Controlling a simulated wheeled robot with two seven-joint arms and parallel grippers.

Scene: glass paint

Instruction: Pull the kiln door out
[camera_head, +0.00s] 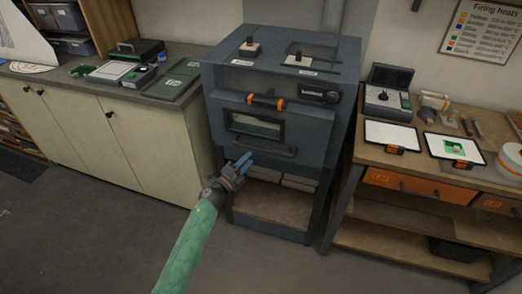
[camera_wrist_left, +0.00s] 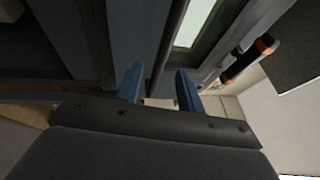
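The kiln (camera_head: 282,80) is a dark blue-grey box on a stand in the middle of the head view. Its door (camera_head: 303,132) looks closed, with a glass window (camera_head: 255,125) and a dark bar handle (camera_head: 272,149) below it. My left gripper (camera_head: 243,162) is in front of the door's lower left, close to the handle's left end. In the left wrist view, its two blue fingers (camera_wrist_left: 159,86) are apart, with the dark handle bar (camera_wrist_left: 170,45) lying between and beyond their tips. I cannot tell whether they touch it. My right gripper is not in view.
An orange-ended dark bar (camera_head: 266,102) sits above the window. A cabinet counter (camera_head: 110,115) with a green case (camera_head: 172,87) stands left. A wooden workbench (camera_head: 375,154) with white trays and an orange drawer (camera_head: 418,186) stands right. The floor in front is clear.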

